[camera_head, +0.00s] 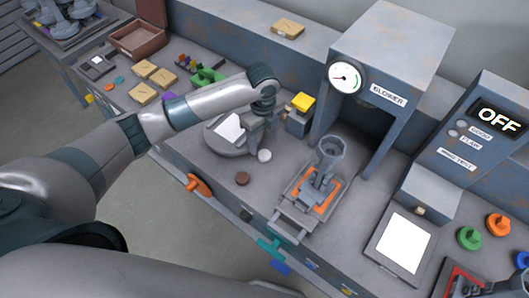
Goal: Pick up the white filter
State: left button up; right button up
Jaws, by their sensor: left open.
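A small white disc (264,155), which looks like the white filter, lies flat on the bench top. A similar dark brown disc (242,178) lies a little nearer the bench's front edge. My left gripper (257,143) points down just behind the white disc, beside a grey round device with a white panel (229,128). It is open, and its fingers are small and partly hard to make out against the grey device. I cannot tell whether it touches anything.
A grey funnel-like fixture (331,152) stands on an orange-marked tray to the right, before the blower housing (392,60). A yellow-topped block (303,102) stands behind the gripper. An orange handle (198,185) sticks out at the bench front. Bench around the discs is clear.

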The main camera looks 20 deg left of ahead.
aim_at(265, 155)
pick_arm(q)
jog(key=shift+f, duration=0.35)
jog(key=shift+s+d+f+p, duration=0.1)
jog(key=shift+d+f+p, duration=0.05)
jog(key=shift+f+p, duration=0.45)
jog(key=f, duration=0.1)
jog(key=f+p, duration=0.1)
jog(key=f, duration=0.1)
jog(key=shift+d, duration=0.25)
jog(key=shift+f, duration=0.5)
jog(key=c, duration=1.1)
